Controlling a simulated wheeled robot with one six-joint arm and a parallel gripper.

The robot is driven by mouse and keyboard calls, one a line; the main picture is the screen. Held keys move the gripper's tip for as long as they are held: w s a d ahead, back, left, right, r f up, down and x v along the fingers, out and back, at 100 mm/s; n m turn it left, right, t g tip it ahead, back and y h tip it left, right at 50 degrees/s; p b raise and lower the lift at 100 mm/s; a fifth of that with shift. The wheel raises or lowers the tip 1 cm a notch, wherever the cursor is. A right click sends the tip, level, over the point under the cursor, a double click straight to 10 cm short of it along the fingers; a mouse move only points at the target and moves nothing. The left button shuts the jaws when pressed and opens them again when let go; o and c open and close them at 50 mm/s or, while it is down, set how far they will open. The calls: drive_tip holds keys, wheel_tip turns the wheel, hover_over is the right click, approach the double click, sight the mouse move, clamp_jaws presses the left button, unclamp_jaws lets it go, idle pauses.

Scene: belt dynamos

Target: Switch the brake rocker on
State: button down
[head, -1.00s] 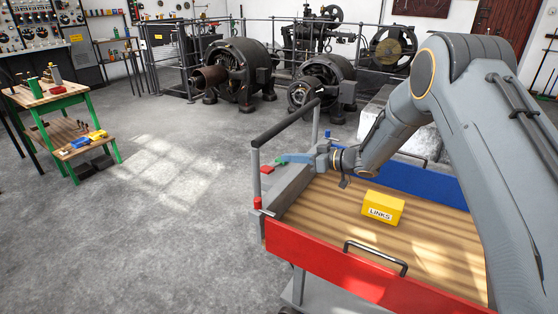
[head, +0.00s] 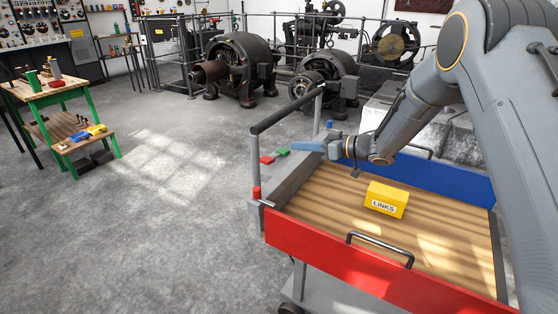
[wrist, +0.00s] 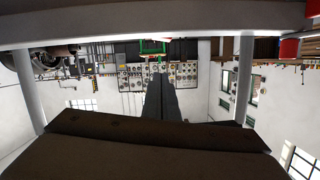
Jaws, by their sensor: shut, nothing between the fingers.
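My gripper (head: 294,146) is shut and empty, its blue-grey fingers pointing left over the end panel (head: 290,180) of the cart. In the wrist view its dark fingers (wrist: 160,98) lie together. A small red piece (head: 266,159) and a small green piece (head: 282,151) sit side by side at that panel, just left of the fingertips. They may be the brake rocker, but they are too small to tell, and so is its position. I cannot tell whether the fingertips touch the green piece.
A yellow box marked LINKS (head: 386,199) lies on the cart's wooden deck. A dark handrail (head: 285,110) rises by the panel. A red knob (head: 256,192) and a blue knob (head: 329,124) stand at its ends.

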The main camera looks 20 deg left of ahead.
drive_tip(key=shift+w+r+b, duration=0.1)
drive_tip(key=shift+w+b, duration=0.05)
drive_tip(key=shift+b, duration=0.65)
drive_tip(key=a+f, duration=0.1)
drive_tip(key=a, duration=0.2)
drive_tip(key=a+f, duration=0.2)
drive_tip(key=a, duration=0.1)
drive_tip(key=w+a+f, duration=0.1)
drive_tip(key=a+f, duration=0.1)
drive_tip(key=a, duration=0.1)
drive_tip(key=shift+a+f, duration=0.2)
drive_tip(key=shift+a, duration=0.1)
drive_tip(key=shift+s+f+p, duration=0.15)
drive_tip(key=shift+f+p, duration=0.15)
drive_tip(key=shift+f, duration=0.2)
